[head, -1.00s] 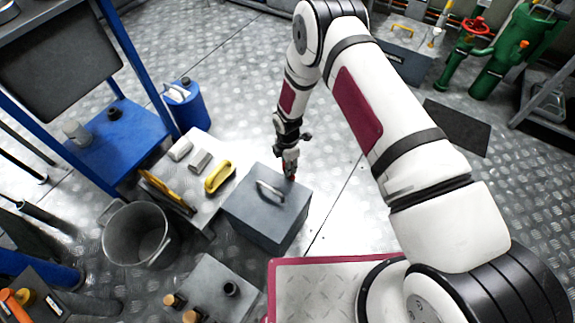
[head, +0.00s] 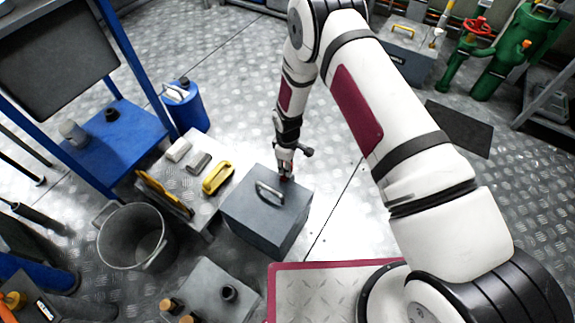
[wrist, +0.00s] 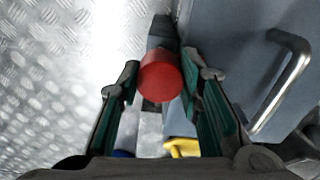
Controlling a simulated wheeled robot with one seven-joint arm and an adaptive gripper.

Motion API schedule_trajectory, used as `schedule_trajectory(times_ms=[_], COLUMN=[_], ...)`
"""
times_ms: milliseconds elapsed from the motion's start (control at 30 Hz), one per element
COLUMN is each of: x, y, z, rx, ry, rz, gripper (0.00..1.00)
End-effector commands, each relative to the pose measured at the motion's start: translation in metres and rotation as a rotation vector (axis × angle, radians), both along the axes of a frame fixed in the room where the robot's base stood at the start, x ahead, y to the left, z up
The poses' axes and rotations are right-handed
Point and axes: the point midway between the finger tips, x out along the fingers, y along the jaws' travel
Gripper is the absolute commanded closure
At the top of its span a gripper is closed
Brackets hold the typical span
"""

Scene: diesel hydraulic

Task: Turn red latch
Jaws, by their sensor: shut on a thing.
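The red latch (wrist: 160,76) shows as a round red knob in the wrist view, at the side of a grey box (head: 262,222) with a metal handle (head: 268,192). My gripper (head: 286,176) is at the far edge of the box's top in the head view, and it hides most of the latch there. In the wrist view my gripper's green-padded fingers (wrist: 165,92) stand on either side of the red knob, shut on it. A dark bracket shows behind the knob. The box lid looks closed.
A low bench (head: 165,163) with a yellow-handled tool (head: 217,178) stands left of the box. A metal bucket (head: 135,237) and a blue canister (head: 186,105) are farther left. Green pipework (head: 508,50) is at the back right. Floor right of the box is clear.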

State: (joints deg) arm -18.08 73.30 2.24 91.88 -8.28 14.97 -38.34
Motion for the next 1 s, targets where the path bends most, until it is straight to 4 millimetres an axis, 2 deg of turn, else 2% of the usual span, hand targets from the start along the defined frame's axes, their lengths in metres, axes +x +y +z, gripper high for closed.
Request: schedule_trajectory(times_ms=[333, 867, 900, 1000], x=[0.0001, 0.0, 0.0001, 0.0], y=[-0.0007, -0.0008, -0.0008, -0.0008], z=[-0.0002, -0.0001, -0.0001, -0.0001], rx=[-0.001, -0.001, -0.001, -0.001], ry=[0.0, 0.0, 0.0, 0.0], rz=[-0.142, -0.168, -0.168, -0.168], gripper=[0.95, 0.95, 0.65, 0.47])
